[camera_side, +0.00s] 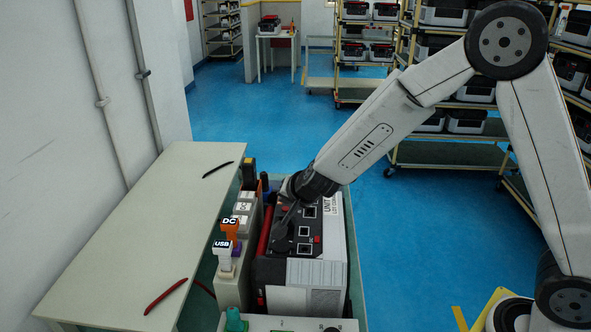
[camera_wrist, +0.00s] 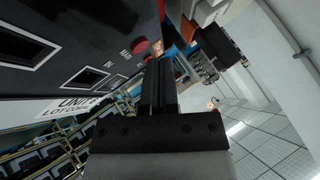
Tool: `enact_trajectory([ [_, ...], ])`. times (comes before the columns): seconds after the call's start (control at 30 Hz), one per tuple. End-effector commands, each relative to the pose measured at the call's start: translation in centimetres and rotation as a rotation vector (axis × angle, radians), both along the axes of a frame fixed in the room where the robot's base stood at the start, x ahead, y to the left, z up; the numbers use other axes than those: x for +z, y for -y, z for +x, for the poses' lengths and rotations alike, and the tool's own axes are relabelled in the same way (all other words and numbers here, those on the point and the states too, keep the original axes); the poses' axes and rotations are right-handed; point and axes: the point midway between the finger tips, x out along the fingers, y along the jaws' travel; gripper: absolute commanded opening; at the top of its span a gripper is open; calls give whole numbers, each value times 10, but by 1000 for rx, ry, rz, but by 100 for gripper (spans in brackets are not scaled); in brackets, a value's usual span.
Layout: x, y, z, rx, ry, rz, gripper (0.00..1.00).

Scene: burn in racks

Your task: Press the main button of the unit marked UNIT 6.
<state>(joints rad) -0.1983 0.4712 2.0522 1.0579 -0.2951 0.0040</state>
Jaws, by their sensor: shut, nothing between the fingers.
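The unit (camera_side: 318,272) is a pale box with a dark top panel, standing in a tray in the side view. Its panel (camera_wrist: 60,22) fills the upper left of the wrist view, with sockets and a MAIN label. A white label on it reads UNIT (camera_wrist: 76,103); the number is hard to read. A small reddish button (camera_wrist: 140,47) sits by the MAIN label. My gripper (camera_wrist: 158,66) is shut and empty, its fingertips close to that button. I cannot tell whether they touch it. In the side view my gripper (camera_side: 284,222) is over the panel's left part.
Racks of units (camera_side: 440,155) stand behind on the blue floor.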

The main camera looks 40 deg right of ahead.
Motion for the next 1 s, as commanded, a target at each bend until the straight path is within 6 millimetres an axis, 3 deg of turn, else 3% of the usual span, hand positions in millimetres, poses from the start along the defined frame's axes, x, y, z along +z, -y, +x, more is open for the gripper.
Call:
enact_trajectory([
  [0.27, 5, 0, 0, -2, 1, 0, 0],
  [1.0, 54, 0, 0, -2, 2, -1, 0],
])
